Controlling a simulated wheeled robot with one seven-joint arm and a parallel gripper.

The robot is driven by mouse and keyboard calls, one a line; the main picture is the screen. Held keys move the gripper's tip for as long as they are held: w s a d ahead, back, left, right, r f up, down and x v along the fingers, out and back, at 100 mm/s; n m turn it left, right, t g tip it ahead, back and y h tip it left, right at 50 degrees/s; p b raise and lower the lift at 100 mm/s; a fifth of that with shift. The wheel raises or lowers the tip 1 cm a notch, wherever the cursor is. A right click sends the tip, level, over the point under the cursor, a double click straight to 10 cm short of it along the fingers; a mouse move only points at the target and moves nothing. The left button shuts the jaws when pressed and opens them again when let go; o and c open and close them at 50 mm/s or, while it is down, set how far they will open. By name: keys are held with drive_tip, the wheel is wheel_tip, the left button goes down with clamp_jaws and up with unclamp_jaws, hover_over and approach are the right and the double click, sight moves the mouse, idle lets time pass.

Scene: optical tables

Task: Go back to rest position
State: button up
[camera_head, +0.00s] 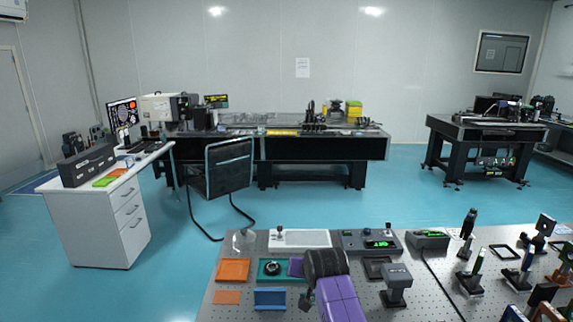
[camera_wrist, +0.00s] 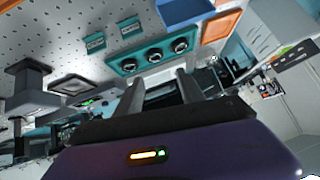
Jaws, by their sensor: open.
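My gripper (camera_wrist: 162,82) shows in the wrist view with its two fingers apart and nothing between them. In the head view my purple and black arm reaches over the near optical table (camera_head: 212,312). My fingertips cannot be made out there. A teal plate with a dark round part (camera_head: 263,276) lies just left of the arm, partly hidden by it.
Left of the arm are an orange tray (camera_head: 232,270), a flat orange piece (camera_head: 227,297) and a blue block (camera_head: 270,300). A grey mount (camera_head: 397,280) stands close on the right, with several posts beyond. A chair (camera_head: 229,165) and white desk (camera_head: 90,220) stand behind; blue floor lies between.

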drive_tip(key=s+d+f+t+b, duration=0.1)
drive_tip(key=s+d+f+t, duration=0.15)
drive_tip(key=s, duration=0.35)
drive_tip(key=s+d+f+n+t, duration=0.1)
drive_tip(key=s+d+f+t, duration=0.15)
drive_tip(key=s, duration=0.45)
drive_tip(key=s+d+f+t+b, duration=0.1)
drive_tip(key=s+d+t, duration=0.1)
drive_tip(key=s+d, duration=0.3)
drive_tip(key=s+d+r+b, duration=0.1)
drive_tip(key=s+d+b, duration=0.1)
drive_tip(key=s, duration=2)
drive_tip(key=s+d+r+g+h+b, duration=0.1)
drive_tip(key=s+d+r+b, duration=0.1)
drive_tip(key=s, duration=2)
drive_tip(key=shift+d+r+h, duration=0.3)
drive_tip(key=shift+d, duration=0.3)
